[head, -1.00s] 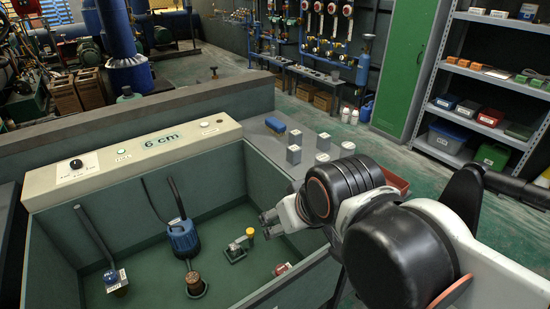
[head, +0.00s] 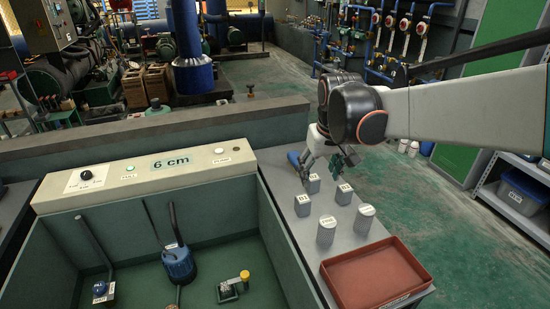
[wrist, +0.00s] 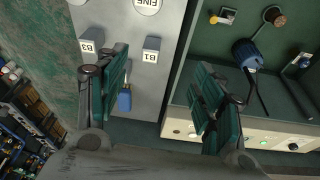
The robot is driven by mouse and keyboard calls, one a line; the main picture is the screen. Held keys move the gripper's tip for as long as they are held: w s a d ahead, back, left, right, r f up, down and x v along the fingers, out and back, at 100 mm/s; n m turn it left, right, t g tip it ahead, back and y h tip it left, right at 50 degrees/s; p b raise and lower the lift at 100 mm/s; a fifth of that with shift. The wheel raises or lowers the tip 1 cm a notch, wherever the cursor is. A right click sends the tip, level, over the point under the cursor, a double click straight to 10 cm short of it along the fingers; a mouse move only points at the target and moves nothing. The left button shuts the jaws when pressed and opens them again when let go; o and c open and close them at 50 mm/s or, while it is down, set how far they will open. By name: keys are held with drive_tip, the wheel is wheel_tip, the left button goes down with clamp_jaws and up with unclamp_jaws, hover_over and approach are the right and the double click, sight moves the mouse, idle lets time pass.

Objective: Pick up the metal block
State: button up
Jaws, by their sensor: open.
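In the wrist view one is labelled B1 (wrist: 151,50); another (wrist: 88,47), labelled B2 or similar, is partly hidden by a finger. Which one is the task's block is not marked.
Two grey cylinders (head: 326,232) (head: 364,221) and a red tray (head: 378,275) stand at the bench's front. A blue object (head: 293,159) lies at the back. The green tank (head: 130,222) with a pump (head: 178,264) is left, its panel (head: 150,172) reading 6 cm.

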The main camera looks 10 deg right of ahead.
drive_tip(key=w+f+g+p, duration=0.2)
drive_tip(key=w+f, duration=0.2)
drive_tip(key=w, duration=0.4)
drive_tip(key=g+p, duration=0.1)
hover_over(303, 198)
wheel_tip(303, 198, down, 6)
drive_tip(key=shift+n, duration=0.4)
drive_tip(key=f+b, duration=0.1)
drive_tip(key=f, duration=0.3)
drive_tip(key=f+b, duration=0.1)
drive_tip(key=f, duration=0.3)
drive_tip(key=shift+s+a+f, duration=0.15)
drive_tip(key=shift+a+f, duration=0.05)
drive_tip(key=shift+f, duration=0.2)
drive_tip(key=shift+d+f+b, duration=0.2)
drive_tip(key=shift+f+b, duration=1.1)
drive_tip(key=shift+f, duration=1.35)
drive_tip(key=shift+r, duration=0.1)
drive_tip(key=shift+c, duration=0.3)
clamp_jaws()
